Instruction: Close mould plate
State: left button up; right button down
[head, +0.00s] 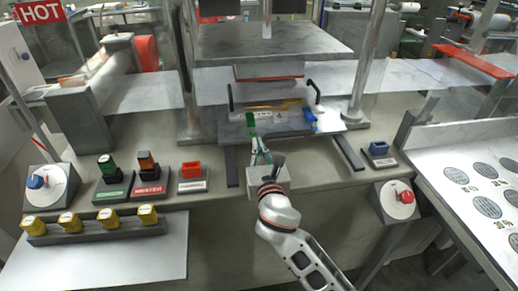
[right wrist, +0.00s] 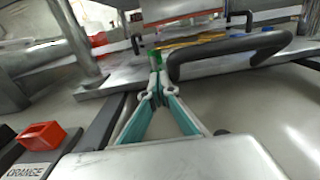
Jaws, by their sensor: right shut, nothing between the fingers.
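The mould plate (head: 285,129) is a grey slab lying between the press columns, under the raised upper press block (head: 270,44). It shows in the right wrist view (right wrist: 112,82). Black handles stand up at its left and right sides (head: 316,90). A green block (head: 250,118) sits near its left front and a blue block (head: 311,116) near its right. My right gripper (head: 258,146) is shut and empty at the plate's front left edge, its tips near the green block (right wrist: 154,58). A large black handle (right wrist: 225,52) is close right of the tips. My left gripper is out of view.
Several yellow pieces (head: 68,220) line a rack at front left. A red knob (head: 406,196) is at right. Metal columns (head: 367,65) flank the press.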

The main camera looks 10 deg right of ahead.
aim_at(252, 119)
jog(key=w, duration=1.2)
jog(key=shift+w+a, duration=0.2)
jog(key=shift+w, duration=0.4)
jog(key=shift+r, duration=0.2)
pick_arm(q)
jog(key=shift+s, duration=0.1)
pick_arm(e)
jog(key=shift+d+r, duration=0.1)
